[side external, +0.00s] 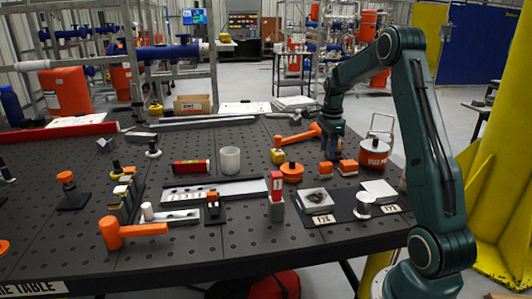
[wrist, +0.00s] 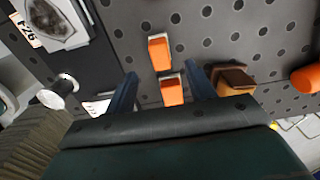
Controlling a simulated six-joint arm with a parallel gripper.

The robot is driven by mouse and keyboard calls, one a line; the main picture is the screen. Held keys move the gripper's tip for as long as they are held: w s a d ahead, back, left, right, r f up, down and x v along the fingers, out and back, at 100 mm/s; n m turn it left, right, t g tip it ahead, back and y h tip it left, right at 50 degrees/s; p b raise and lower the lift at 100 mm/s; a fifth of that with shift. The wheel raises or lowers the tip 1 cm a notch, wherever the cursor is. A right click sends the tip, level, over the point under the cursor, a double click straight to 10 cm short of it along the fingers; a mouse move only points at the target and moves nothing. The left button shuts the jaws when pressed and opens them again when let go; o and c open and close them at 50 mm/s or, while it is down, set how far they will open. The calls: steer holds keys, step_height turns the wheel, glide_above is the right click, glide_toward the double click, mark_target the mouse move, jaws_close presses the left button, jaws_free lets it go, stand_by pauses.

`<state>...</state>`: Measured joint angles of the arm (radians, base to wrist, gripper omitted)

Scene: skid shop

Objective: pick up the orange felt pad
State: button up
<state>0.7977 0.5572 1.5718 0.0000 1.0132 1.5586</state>
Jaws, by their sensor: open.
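Two small orange blocks lie close together on the dark perforated table; I cannot tell which is the felt pad. In the wrist view one block (wrist: 172,92) lies between my fingers in the picture, and the other block (wrist: 159,53) lies just beyond the fingertips. In the side view they are the left block (side external: 327,170) and right block (side external: 348,166); which matches which is unclear. My gripper (side external: 333,156) points down close above them; it also shows in the wrist view (wrist: 161,74), open, with nothing visibly gripped. The nearer block's lower edge is partly hidden by my gripper body.
A round orange piece with a dark knob (side external: 292,172) and a yellow block (side external: 277,157) stand to the left. An orange hammer (side external: 298,138) lies behind. A red-orange can (side external: 373,155) stands right.

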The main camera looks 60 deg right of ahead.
mark_target(326, 164)
steer(key=shift+f, duration=1.25)
steer(key=shift+f, duration=2.6)
steer(key=c, duration=1.1)
steer(key=shift+o, duration=0.2)
steer(key=shift+r, duration=0.1)
step_height(326, 164, up, 20)
